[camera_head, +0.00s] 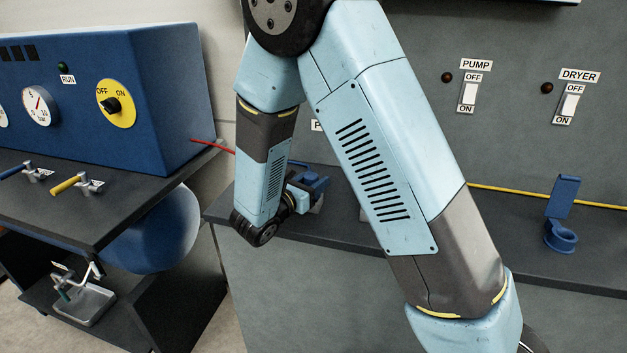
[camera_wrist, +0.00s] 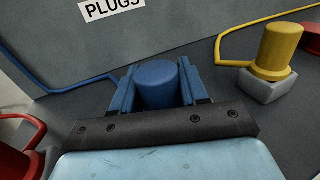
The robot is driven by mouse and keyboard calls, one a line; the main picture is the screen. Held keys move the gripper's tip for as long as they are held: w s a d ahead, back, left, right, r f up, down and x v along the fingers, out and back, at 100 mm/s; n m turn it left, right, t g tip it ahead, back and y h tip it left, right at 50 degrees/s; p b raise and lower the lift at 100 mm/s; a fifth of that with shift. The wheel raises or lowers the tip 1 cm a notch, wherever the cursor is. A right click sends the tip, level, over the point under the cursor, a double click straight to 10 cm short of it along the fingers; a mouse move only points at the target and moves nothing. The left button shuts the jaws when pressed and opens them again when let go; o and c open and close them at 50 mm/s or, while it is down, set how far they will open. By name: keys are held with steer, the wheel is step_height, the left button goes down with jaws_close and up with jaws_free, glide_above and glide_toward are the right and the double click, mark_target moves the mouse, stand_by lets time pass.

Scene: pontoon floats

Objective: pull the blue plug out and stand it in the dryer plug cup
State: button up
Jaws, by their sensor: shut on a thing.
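The blue plug (camera_wrist: 157,84) stands between the two blue fingers of my gripper (camera_wrist: 156,78) in the wrist view. My gripper is shut on its sides. The plug's lower end is hidden, so I cannot tell whether it still sits in a socket. In the head view my gripper (camera_head: 309,184) is low over the grey bench, partly behind my arm, and the plug cannot be made out there. A blue cup with an upright back plate (camera_head: 562,236) stands on the bench at the right, below the DRYER label (camera_head: 580,76). It looks empty.
A yellow plug (camera_wrist: 272,52) in a grey block stands close to my gripper's right. A red plug (camera_wrist: 18,160) is at the lower left, and another red one is at the right edge. A blue cord (camera_wrist: 70,86) runs along the panel. The bench around the cup is mostly clear.

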steer(key=shift+f, duration=0.1)
steer(key=o, duration=1.2)
steer(key=v, duration=1.3)
steer(key=shift+s+a, duration=0.25)
steer(key=shift+s, duration=0.05)
